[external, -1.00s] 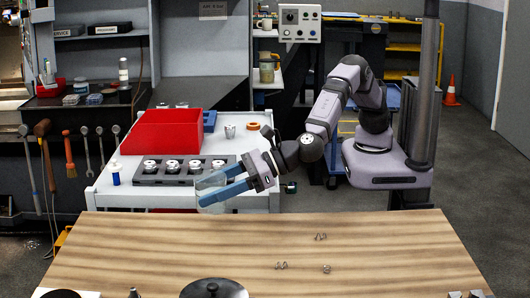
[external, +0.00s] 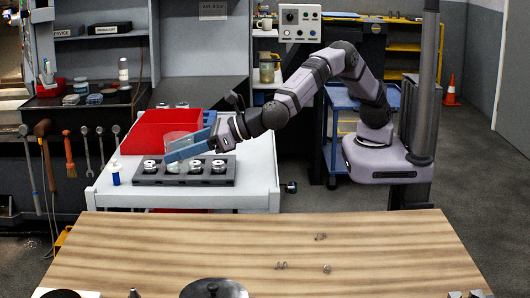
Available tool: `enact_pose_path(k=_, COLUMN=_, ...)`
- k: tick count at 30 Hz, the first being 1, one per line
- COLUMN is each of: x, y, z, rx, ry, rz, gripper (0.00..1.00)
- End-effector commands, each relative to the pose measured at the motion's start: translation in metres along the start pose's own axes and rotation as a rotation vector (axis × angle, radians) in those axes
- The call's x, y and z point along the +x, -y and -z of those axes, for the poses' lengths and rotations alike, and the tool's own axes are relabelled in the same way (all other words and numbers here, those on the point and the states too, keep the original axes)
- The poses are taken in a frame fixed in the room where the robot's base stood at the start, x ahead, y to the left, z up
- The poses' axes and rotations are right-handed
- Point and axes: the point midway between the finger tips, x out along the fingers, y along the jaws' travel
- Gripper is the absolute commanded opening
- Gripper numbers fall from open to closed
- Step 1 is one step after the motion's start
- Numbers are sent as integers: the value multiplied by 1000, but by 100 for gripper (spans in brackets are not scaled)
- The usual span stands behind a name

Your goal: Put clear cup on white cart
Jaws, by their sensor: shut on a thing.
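The clear cup (external: 175,138) is see-through and looks upright. My gripper (external: 176,152), with blue fingers, is shut on it. The gripper reaches in from the right and holds the cup over the white cart (external: 256,172), in front of the red bin and at the dark tray of round metal parts. I cannot tell whether the cup's base touches anything. The fingers hide part of the cup.
A red bin (external: 142,137) stands behind the cup. A dark tray (external: 225,176) with several metal parts lies at the cart's front. A blue spool (external: 116,173) stands at the left. The cart's right side is bare. The wooden table (external: 230,245) is in front.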

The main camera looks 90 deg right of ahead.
Motion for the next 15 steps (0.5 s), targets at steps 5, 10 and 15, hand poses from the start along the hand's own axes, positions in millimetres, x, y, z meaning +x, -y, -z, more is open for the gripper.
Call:
enact_pose_path(k=5, x=30, y=86, z=-24, rx=45, ry=-3, rz=134, gripper=36)
enact_pose_path(k=10, x=40, y=167, z=-22, rx=103, ry=-2, rz=295, gripper=36)
enact_pose_path(k=15, x=27, y=246, z=-3, rx=181, ry=-4, rz=513, gripper=36)
